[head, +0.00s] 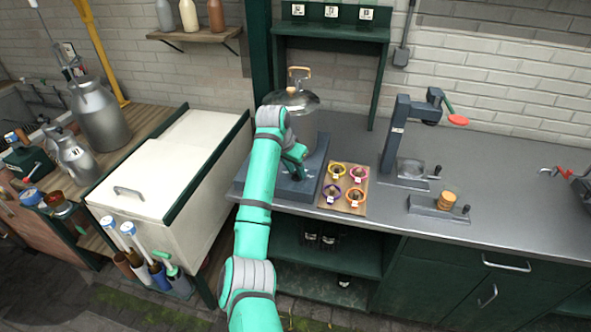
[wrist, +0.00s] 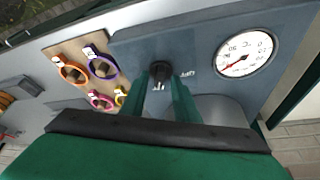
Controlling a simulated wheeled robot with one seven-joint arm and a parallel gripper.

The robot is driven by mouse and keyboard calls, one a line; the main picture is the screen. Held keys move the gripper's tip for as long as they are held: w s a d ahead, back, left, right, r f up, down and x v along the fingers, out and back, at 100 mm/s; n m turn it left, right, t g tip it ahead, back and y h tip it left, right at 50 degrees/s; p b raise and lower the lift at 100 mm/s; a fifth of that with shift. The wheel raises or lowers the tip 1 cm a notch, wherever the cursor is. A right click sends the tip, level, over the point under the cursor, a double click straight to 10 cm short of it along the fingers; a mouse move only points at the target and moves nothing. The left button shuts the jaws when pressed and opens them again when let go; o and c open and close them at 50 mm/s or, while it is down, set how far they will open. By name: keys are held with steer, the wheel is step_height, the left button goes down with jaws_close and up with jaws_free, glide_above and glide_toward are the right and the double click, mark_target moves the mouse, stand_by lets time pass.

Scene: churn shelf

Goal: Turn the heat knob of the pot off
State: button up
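The pot (head: 305,126) stands on a dark blue-grey heater base (head: 252,183) on the counter; its domed metal lid (head: 290,99) has a tan handle. My arm hides part of the pot and base. The black heat knob (wrist: 160,70) sits on the base's front panel in the wrist view, with small white marks beside it. My gripper (wrist: 161,84) is open, with its two green fingers on either side of the knob; I cannot tell whether they touch it. In the head view my gripper (head: 297,160) is at the front of the base, and the knob cannot be made out.
A round white gauge (wrist: 247,53) is on the panel near the knob. A wooden board (head: 328,205) with several coloured rings lies right of the base. A dark press (head: 398,135) stands farther right. A white chest (head: 150,185) stands to the left.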

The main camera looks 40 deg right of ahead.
steer(key=shift+c, duration=0.7)
jaws_close()
steer(key=shift+n, duration=0.4)
steer(key=n, duration=0.1)
steer(key=n+t, duration=0.1)
steer(key=n, duration=0.1)
steer(key=shift+s+d+y, duration=0.1)
steer(key=shift+s+y, duration=0.1)
steer(key=shift+y, duration=0.1)
steer(key=n+t, duration=0.1)
steer(key=n, duration=0.2)
steer(key=shift+d+n+y, duration=0.1)
steer(key=shift+n+y, duration=0.2)
steer(key=shift+y, duration=0.1)
steer(key=n+y, duration=0.1)
steer(key=n, duration=0.1)
steer(key=n+t+y, duration=0.1)
steer(key=n, duration=0.2)
steer(key=shift+s+d, duration=0.1)
steer(key=shift+d, duration=0.05)
steer(key=n+y, duration=0.2)
steer(key=n, duration=0.3)
steer(key=shift+d, duration=0.1)
steer(key=shift+n, duration=0.4)
